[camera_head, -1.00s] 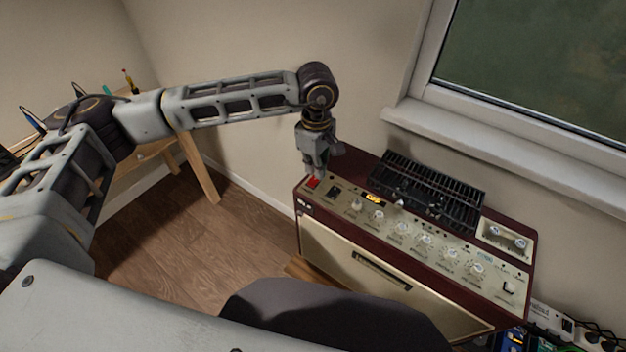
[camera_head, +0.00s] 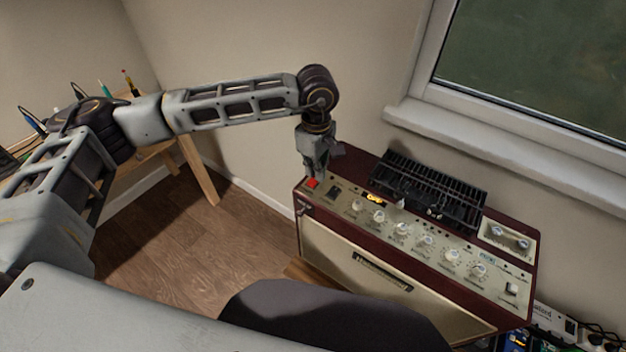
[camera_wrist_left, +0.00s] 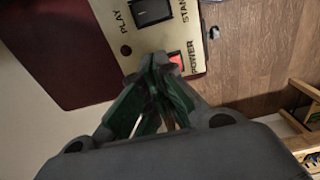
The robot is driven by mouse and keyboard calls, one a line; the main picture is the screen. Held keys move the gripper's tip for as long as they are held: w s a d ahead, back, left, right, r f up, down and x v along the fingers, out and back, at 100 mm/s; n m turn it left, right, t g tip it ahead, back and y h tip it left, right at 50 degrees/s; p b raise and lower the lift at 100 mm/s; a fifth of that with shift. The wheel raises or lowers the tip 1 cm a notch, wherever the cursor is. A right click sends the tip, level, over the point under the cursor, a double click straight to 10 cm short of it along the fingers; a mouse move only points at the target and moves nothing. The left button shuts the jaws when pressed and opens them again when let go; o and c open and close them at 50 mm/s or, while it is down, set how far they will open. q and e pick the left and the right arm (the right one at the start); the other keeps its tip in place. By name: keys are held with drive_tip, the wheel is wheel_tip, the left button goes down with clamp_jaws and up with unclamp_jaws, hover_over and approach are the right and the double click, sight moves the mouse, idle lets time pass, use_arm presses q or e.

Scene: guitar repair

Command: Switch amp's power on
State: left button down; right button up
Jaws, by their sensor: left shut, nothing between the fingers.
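The amp (camera_head: 375,272) is dark red with a cream control panel on top, standing below the window. Its red power switch (camera_head: 312,183) is at the panel's left end. It also shows in the left wrist view (camera_wrist_left: 176,63), beside the word POWER, with a black play/standby switch (camera_wrist_left: 152,12) near it. My left gripper (camera_head: 318,174) is shut and empty, pointing down just above the power switch. In the left wrist view its fingertips (camera_wrist_left: 158,62) are right beside the switch and partly cover it. I cannot tell whether they touch it. My right gripper is not in view.
A black grille (camera_head: 428,188) and a row of knobs (camera_head: 402,229) are to the right on the amp's top. The window sill (camera_head: 480,146) is behind it. A wooden table (camera_head: 196,165) stands at the left. Pedals and cables are at the lower right.

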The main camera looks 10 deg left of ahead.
use_arm(q)
drive_tip(key=shift+f+b, duration=0.45)
drive_tip(key=shift+f, duration=0.1)
idle(0.4)
drive_tip(key=shift+r, duration=0.2)
drive_tip(key=shift+r+p, duration=1)
drive_tip(key=shift+r, duration=2.4)
drive_tip(key=shift+f, duration=0.1)
